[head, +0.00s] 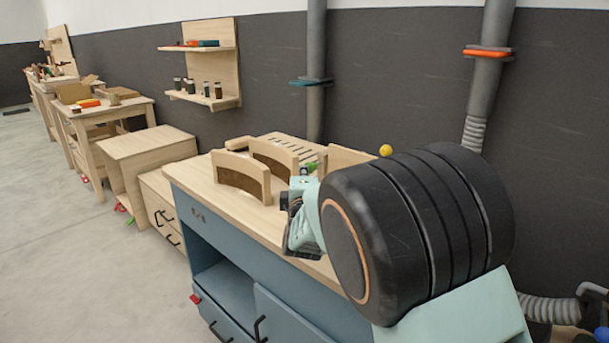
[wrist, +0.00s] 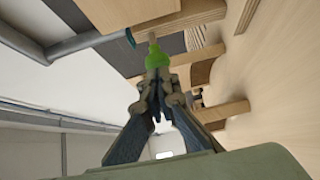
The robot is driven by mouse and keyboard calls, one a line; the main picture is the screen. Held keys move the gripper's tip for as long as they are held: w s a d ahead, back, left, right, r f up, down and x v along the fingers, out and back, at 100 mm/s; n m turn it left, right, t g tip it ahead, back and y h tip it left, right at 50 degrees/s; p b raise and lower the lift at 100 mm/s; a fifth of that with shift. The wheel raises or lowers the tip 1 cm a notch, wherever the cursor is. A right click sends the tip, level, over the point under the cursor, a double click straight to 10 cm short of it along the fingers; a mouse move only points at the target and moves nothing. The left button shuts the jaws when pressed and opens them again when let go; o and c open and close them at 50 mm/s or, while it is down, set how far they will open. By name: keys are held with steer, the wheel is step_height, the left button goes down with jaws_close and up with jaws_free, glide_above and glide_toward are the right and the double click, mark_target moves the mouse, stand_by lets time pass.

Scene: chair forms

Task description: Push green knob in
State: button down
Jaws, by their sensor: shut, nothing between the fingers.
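The green knob (wrist: 157,58) shows in the wrist view just beyond my fingertips, with a narrow tip on a wider round part. A small green part of it (head: 311,167) shows in the head view, behind my gripper. My gripper (wrist: 157,80) is shut and empty, with its fingertips together and lined up with the knob. I cannot tell whether they touch it. In the head view my gripper (head: 303,185) is over the workbench, and my dark arm link hides much of the area behind it.
The blue workbench (head: 215,205) has a wooden top with curved wooden pieces (head: 242,176) left of my gripper. A yellow ball-shaped knob (head: 386,150) shows behind my arm. A wall shelf (head: 213,65) and grey pipes (head: 316,60) stand behind.

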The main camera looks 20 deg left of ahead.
mark_target(311, 167)
steer(key=shift+w+d, duration=0.25)
steer(key=shift+w, duration=0.4)
steer(key=shift+w+d, duration=0.25)
steer(key=shift+w, duration=0.4)
